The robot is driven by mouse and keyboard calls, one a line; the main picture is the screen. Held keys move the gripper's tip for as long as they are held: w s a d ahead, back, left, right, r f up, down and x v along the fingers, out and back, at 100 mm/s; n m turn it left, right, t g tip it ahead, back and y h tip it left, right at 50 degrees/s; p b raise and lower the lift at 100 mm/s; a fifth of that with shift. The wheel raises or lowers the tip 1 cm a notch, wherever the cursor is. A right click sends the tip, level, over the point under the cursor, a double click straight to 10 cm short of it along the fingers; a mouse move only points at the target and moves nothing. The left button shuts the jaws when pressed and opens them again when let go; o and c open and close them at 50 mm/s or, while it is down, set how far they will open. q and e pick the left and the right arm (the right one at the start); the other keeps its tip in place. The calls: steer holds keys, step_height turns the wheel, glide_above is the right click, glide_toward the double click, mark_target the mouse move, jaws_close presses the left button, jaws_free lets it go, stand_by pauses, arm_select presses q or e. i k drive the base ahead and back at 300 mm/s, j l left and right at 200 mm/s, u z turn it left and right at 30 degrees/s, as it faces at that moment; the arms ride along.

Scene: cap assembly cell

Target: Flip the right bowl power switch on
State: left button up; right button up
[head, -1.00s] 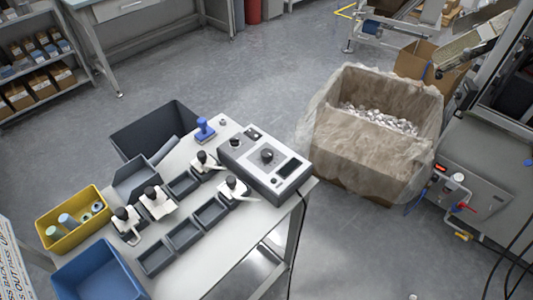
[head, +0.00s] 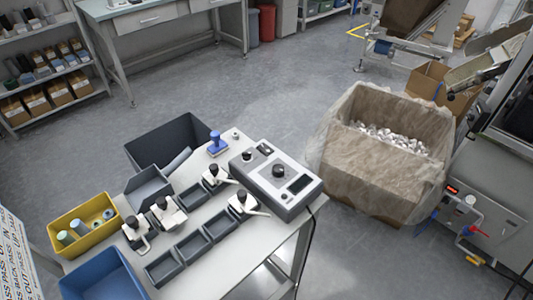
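A grey control panel (head: 492,222) is on the side of the machine at the right edge of the head view. It carries a small lit red display or lamp (head: 452,189), a round pale fitting (head: 475,201) and a red-handled part (head: 476,230). I cannot tell at this size which part is the bowl power switch, or whether it is on or off. Neither of my grippers is in view.
A large lined carton (head: 375,185) of small pale parts stands on the floor left of the panel. A white worktable (head: 235,262) with a grey tester (head: 280,181), clamps and bins fills the near left. Grey floor (head: 270,90) is open behind them.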

mark_target(262, 147)
steer(key=k+j, duration=0.35)
steer(key=j, duration=0.15)
steer(key=i+l+u, duration=0.1)
steer(key=i+l, duration=0.15)
steer(key=i+l+u, duration=0.1)
steer(key=i+l, duration=0.15)
steer(key=l, duration=0.25)
steer(key=i+l, duration=0.2)
steer(key=l, duration=0.25)
steer(key=i+l+u, duration=0.15)
steer(key=l, duration=0.25)
steer(key=i+l+z, duration=0.15)
steer(key=l+z, duration=0.15)
steer(key=i+l+z, duration=0.3)
steer(key=l, duration=0.35)
steer(key=k+j+u, duration=0.2)
steer(key=j+u, duration=0.2)
steer(key=j, duration=0.25)
steer(key=k+j+u, duration=0.2)
steer(key=j, duration=0.15)
steer(key=i, duration=0.1)
